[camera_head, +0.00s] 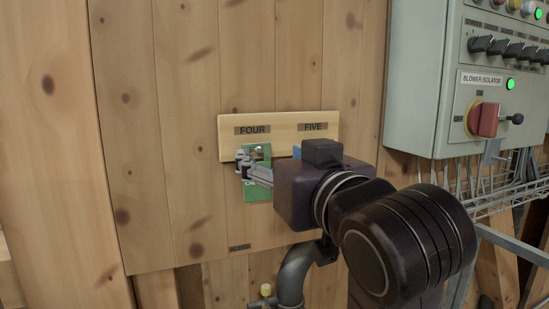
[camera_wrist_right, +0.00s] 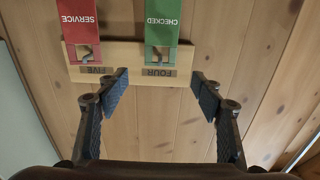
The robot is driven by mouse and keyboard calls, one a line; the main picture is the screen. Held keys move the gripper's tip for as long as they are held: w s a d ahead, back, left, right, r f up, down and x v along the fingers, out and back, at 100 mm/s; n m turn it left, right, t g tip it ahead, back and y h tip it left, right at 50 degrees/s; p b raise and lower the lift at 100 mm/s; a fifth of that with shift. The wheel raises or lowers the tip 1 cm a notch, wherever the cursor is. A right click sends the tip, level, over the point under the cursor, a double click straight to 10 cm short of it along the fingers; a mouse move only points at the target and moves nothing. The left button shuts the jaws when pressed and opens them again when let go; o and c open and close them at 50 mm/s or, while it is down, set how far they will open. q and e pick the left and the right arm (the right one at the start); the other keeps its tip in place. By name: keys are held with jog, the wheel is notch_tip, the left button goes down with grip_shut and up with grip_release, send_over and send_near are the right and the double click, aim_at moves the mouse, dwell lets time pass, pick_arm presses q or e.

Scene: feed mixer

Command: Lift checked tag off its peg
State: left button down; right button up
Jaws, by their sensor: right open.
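The checked tag (camera_head: 257,191) is green and hangs below the FOUR label on a pale board (camera_head: 273,119). In the right wrist view, which is upside down, the checked tag (camera_wrist_right: 162,24) reads CHECKED, with a peg (camera_wrist_right: 160,56) in its cut-out. My right gripper (camera_head: 245,166) is in front of the tag in the head view and hides part of it. In the right wrist view the gripper (camera_wrist_right: 159,82) is open and empty. Its fingertips are spread to either side of the tag's line, apart from it. My left gripper is not in view.
A red SERVICE tag (camera_wrist_right: 77,24) hangs beside it under FIVE; my arm hides most of that spot in the head view. A grey control box (camera_head: 440,75) with a red isolator switch (camera_head: 484,120) is at the right, above a wire rack (camera_head: 500,200). A grey pipe (camera_head: 294,272) runs below.

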aim_at(259, 146)
jog(key=p+x, duration=0.2)
jog(key=x, duration=0.4)
jog(key=shift+w+r, duration=0.2)
jog(key=shift+w, duration=0.1)
jog(key=shift+w+a, duration=0.25)
jog(key=shift+w, duration=0.25)
jog(key=c, duration=1.2)
